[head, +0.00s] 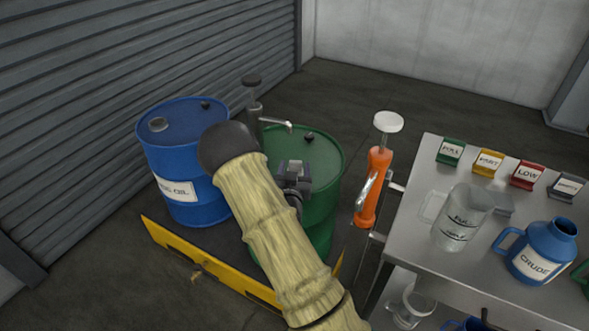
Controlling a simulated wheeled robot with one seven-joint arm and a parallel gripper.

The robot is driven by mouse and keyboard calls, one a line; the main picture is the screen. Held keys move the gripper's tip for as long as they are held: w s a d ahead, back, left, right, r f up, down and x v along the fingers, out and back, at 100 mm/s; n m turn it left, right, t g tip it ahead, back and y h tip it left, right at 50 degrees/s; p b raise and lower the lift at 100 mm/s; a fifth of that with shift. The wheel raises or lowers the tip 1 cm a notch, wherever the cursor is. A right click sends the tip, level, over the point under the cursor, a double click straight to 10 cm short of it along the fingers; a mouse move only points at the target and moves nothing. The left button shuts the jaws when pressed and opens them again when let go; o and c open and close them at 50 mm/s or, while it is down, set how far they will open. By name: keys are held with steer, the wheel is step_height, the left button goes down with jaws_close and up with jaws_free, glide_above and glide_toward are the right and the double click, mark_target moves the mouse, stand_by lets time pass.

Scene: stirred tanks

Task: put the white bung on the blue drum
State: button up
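The blue drum (186,190) stands upright on the left of a yellow-edged pallet, with a white label on its side. I cannot make out a separate white bung in this view. My gripper (294,172) is over the green drum (321,190), right of the blue drum. My arm hides part of both drums. The fingertips are too small and partly covered to show whether they are open or hold anything.
A grey hand pump (254,108) with a spout rises behind my arm. An orange pump (374,185) with a white round top stands between the green drum and a steel table (408,222). The table bears a clear jug (462,220), a blue jug (543,252) and several coloured signs.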

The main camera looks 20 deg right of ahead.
steer(key=shift+r, duration=0.2)
steer(key=v, duration=1.2)
steer(key=shift+f, duration=0.1)
steer(key=s+a+n+g+y, duration=0.2)
steer(key=s+a+g+y, duration=0.35)
steer(key=g+y, duration=0.25)
steer(key=s+a+r+n+g+y, duration=0.1)
steer(key=s+r+n+g, duration=0.3)
steer(key=s, duration=0.6)
steer(key=shift+s+a+r+g, duration=0.15)
steer(key=shift+a+r+g, duration=0.35)
steer(key=shift+a+r, duration=0.15)
